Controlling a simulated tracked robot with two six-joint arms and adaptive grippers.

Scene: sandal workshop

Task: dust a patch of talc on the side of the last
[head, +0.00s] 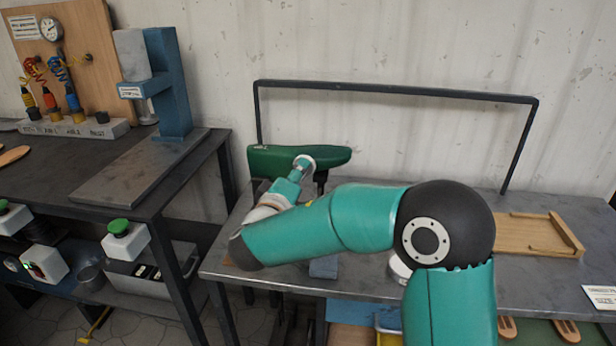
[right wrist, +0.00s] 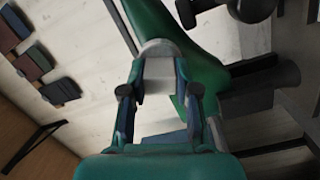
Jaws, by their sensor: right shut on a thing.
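The green last (head: 325,156) sits sideways on a dark stand on the metal table. It also shows in the right wrist view (right wrist: 205,72), beyond the fingers. My right gripper (head: 298,174) is in front of the last. In the right wrist view its two fingers (right wrist: 160,92) are shut on a pale grey applicator (right wrist: 158,70) with a rounded end. The applicator's end overlaps the last's side in the picture; I cannot tell if they touch. No talc patch can be made out on the last. My left gripper is not in view.
A black rail (head: 400,90) rises behind the last. A wooden tray (head: 578,246) lies at the table's right, and a round white item (head: 398,268) sits partly behind my arm. A blue press (head: 170,85) stands on the left bench.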

